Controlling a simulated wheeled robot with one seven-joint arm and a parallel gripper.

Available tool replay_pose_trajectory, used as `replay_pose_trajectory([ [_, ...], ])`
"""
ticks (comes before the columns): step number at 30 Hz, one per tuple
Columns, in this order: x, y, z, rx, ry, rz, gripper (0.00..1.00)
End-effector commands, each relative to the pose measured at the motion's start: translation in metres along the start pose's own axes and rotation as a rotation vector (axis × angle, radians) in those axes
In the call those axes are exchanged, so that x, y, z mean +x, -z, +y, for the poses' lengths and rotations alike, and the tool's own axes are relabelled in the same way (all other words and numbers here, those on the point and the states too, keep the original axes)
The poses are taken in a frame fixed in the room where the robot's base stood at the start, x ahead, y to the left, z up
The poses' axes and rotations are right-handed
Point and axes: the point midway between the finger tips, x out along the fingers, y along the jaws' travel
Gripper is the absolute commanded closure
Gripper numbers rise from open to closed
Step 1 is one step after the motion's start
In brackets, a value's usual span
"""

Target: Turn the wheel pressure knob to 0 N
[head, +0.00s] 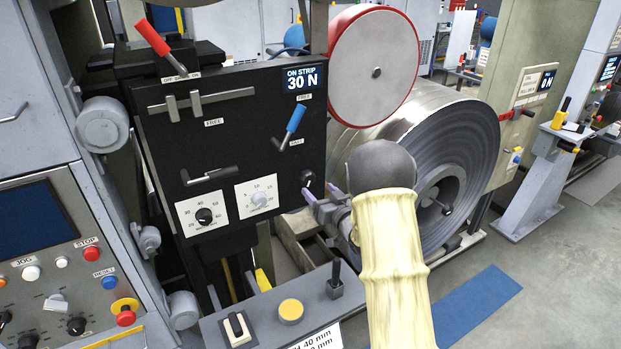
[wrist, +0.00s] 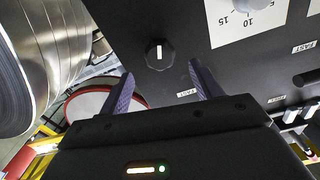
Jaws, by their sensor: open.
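A black panel (head: 240,125) carries a display (head: 303,81) reading "ON STRIP 30 N". A small round black knob (head: 307,177) sits near its lower right edge. In the wrist view the knob (wrist: 160,55) has a white pointer line and lies just ahead of the gap between my fingers. No label that I can read names it as wheel pressure. My gripper (head: 320,193) is open and empty, its fingertips close to the knob; I see no contact. In the wrist view my gripper (wrist: 160,84) has one finger on each side below the knob.
Left of the knob are a pale-knobbed dial (head: 258,199) and a black-knobbed dial (head: 204,215). A blue-handled lever (head: 292,121) sits above, a red-handled lever (head: 153,37) at upper left. A red-rimmed wheel (head: 372,72) and steel coil (head: 455,135) stand close to the right.

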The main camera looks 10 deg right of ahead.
Motion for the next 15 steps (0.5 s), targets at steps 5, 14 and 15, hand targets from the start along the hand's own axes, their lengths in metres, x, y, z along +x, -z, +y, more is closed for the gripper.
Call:
replay_pose_trajectory([
  [5, 0.029, 0.002, 0.0, -0.001, 0.001, 0.0, 0.35],
  [14, 0.059, 0.001, 0.001, -0.001, -0.002, 0.0, 0.35],
  [15, 0.06, 0.001, 0.002, -0.001, -0.002, 0.0, 0.35],
])
